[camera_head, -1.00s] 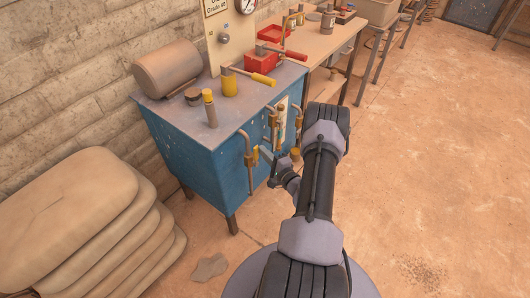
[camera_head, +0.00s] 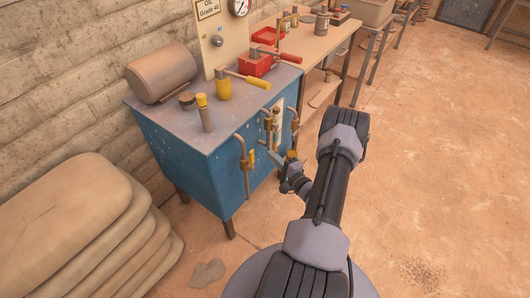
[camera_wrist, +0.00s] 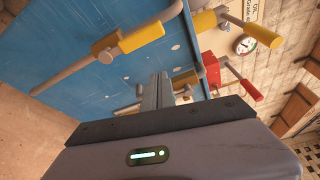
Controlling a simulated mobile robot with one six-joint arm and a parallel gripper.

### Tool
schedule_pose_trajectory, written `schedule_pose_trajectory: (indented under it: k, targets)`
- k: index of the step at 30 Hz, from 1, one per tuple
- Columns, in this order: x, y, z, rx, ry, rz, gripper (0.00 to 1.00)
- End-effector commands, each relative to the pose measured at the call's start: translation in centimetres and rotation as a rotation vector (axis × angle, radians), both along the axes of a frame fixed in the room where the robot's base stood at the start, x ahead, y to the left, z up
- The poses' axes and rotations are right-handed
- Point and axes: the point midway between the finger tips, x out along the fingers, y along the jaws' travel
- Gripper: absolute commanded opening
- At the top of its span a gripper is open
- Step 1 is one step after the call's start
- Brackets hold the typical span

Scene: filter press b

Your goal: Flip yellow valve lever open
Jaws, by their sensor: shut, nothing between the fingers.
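A yellow lever (camera_wrist: 142,37) lies along a grey pipe with a brass valve body on the blue cabinet's front, at upper left in the wrist view. In the head view the left front pipe carries a yellow-brass valve (camera_head: 251,158). In the head view my gripper (camera_head: 274,158) is low in front of the cabinet, right of the left pipe. Contact with any lever cannot be told.
The blue cabinet (camera_head: 180,155) carries a motor (camera_head: 162,72), a yellow-handled pump lever (camera_head: 257,82) and a red-handled lever (camera_head: 285,57). Further front pipes (camera_head: 268,120) stand close to my gripper. Stacked sacks (camera_head: 75,225) lie at left. The floor at right is clear.

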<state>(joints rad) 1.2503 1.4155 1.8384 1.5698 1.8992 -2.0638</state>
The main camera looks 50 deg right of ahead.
Motion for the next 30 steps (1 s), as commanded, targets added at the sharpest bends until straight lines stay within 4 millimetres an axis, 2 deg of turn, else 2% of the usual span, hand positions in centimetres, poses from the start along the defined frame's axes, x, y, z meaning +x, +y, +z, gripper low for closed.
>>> schedule_pose_trajectory:
  k: [3,6,10,14,26,29,30]
  targets:
    - [-2.5,0.7,0.3,0.002,0.000,-0.003,0.00]
    - [-4.0,1.1,0.2,0.002,0.000,-0.003,0.00]
    - [-5.1,1.5,0.1,0.000,0.000,-0.001,0.00]
    - [-5.4,1.6,0.1,-0.001,-0.001,0.000,0.00]
    - [-5.0,1.7,0.4,-0.001,-0.002,0.012,0.00]
    - [-2.2,3.3,3.6,0.005,-0.016,0.136,0.00]
    - [-0.3,4.8,6.0,0.010,-0.019,0.232,0.00]
